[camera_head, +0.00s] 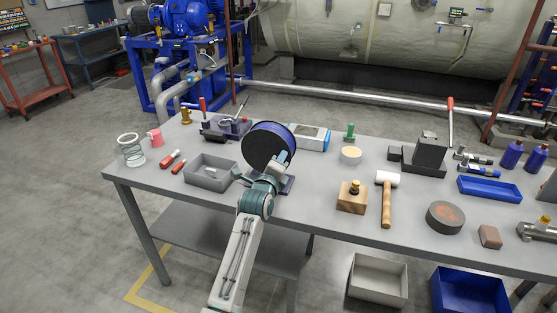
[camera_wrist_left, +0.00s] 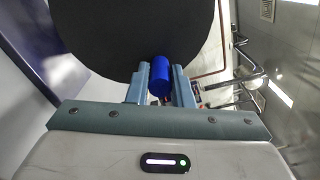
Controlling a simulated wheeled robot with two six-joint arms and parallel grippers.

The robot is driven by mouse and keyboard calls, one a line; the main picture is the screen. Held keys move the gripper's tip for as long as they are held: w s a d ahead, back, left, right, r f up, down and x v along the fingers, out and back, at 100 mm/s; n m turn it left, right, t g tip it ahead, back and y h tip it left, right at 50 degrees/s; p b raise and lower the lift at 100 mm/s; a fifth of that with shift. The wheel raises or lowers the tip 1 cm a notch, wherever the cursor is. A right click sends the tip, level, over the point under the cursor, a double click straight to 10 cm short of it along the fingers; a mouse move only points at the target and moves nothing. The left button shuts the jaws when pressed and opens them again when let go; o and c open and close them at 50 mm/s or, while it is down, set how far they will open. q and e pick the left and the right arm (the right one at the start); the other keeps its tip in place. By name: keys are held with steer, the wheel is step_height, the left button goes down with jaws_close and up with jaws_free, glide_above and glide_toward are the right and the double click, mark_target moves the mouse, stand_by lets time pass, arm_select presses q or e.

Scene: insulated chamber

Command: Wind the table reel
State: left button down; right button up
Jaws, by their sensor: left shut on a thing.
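The table reel (camera_head: 266,143) stands on the grey workbench, a dark round disc with a blue rim. Its dark face fills much of the left wrist view (camera_wrist_left: 125,38). A blue crank handle (camera_wrist_left: 160,76) sticks out near the lower edge of that face. My left gripper (camera_wrist_left: 159,85) is shut on this handle, one finger on each side. In the head view my left gripper (camera_head: 279,164) is at the lower right of the disc and hides part of it and its base. My right gripper is not in view.
A grey bin (camera_head: 211,179) stands just left of the reel. A wooden block (camera_head: 351,201) and a mallet (camera_head: 387,203) lie to the right. A white-and-blue box (camera_head: 311,138) is behind. The workbench (camera_head: 310,222) is bare along its front edge.

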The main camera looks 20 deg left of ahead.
arm_select(q)
steer(key=shift+f+m, duration=0.25)
steer(key=shift+m, duration=0.25)
steer(key=c, duration=1.3)
jaws_free()
